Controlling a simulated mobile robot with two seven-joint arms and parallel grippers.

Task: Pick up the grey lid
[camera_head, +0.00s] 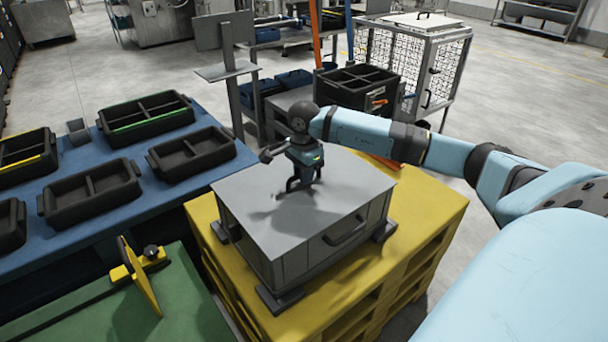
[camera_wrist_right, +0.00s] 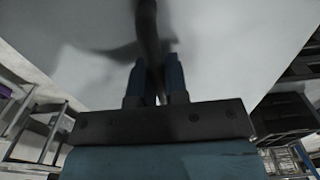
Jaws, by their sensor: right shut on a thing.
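The grey lid (camera_head: 258,212) is a flat square plate on top of a grey box (camera_head: 300,262), which stands on a yellow pallet (camera_head: 425,225). I see no clear gap between lid and box. My right gripper (camera_head: 302,183) points down at the middle of the lid. Its fingers, also in the right wrist view (camera_wrist_right: 157,78), are shut on the lid's dark handle (camera_wrist_right: 147,25), which is mostly hidden by them in the head view. The lid's pale surface (camera_wrist_right: 225,50) fills much of the wrist view. My left gripper is not in view.
A blue table (camera_head: 75,162) with several black trays (camera_head: 190,152) stands to the left. A green surface (camera_head: 190,315) with a yellow bracket (camera_head: 140,270) is at the front left. A black crate (camera_head: 357,85) and a wire cage (camera_head: 440,65) stand behind the pallet.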

